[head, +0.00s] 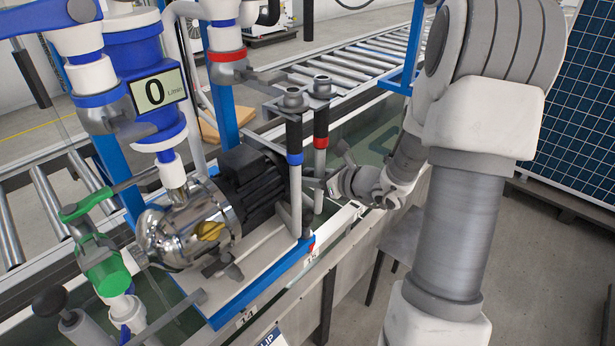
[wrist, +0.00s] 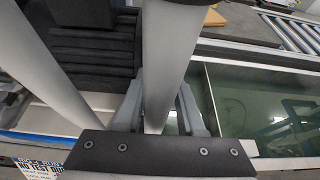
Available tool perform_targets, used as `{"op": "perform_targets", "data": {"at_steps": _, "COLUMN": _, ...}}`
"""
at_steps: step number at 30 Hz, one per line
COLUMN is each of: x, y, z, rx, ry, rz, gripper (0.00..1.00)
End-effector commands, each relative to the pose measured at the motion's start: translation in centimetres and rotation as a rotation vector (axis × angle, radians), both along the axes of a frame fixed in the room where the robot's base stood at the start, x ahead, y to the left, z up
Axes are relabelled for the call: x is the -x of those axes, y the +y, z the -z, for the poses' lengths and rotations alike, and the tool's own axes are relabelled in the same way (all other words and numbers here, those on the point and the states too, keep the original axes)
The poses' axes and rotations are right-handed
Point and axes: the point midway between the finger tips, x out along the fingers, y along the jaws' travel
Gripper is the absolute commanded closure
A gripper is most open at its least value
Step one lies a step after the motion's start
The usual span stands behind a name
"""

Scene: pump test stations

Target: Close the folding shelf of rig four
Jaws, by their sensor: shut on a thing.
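In the head view, my gripper (head: 326,184) reaches in from the right beside the pump rig. It is shut on the grey upright pipe with the red band (head: 320,158). In the wrist view the grey pipe (wrist: 168,60) stands between my gripper's two fingers (wrist: 158,108). A grey flat panel on thin dark legs (head: 399,240) is at the rig's front side, partly hidden behind my arm. I cannot tell whether it is the folding shelf. No shelf clearly marked as rig four's shows.
A second upright pipe with a blue band (head: 295,170) stands close left of the held one. A black motor (head: 252,180) and shiny pump (head: 190,232) lie left. A roller conveyor (head: 345,62) runs behind. Grey floor (head: 540,250) is open at the right.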

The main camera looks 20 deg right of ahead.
Motion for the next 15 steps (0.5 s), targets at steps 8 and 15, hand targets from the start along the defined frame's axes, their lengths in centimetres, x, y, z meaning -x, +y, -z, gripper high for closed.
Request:
{"op": "perform_targets", "data": {"at_steps": 8, "x": 0.13, "y": 0.33, "z": 0.1, "rx": -0.001, "ry": 0.003, "rz": -0.009, "gripper": 0.37}}
{"op": "perform_targets", "data": {"at_steps": 15, "x": 0.08, "y": 0.2, "z": 0.07, "rx": -0.001, "ry": 0.002, "rz": -0.006, "gripper": 0.36}}
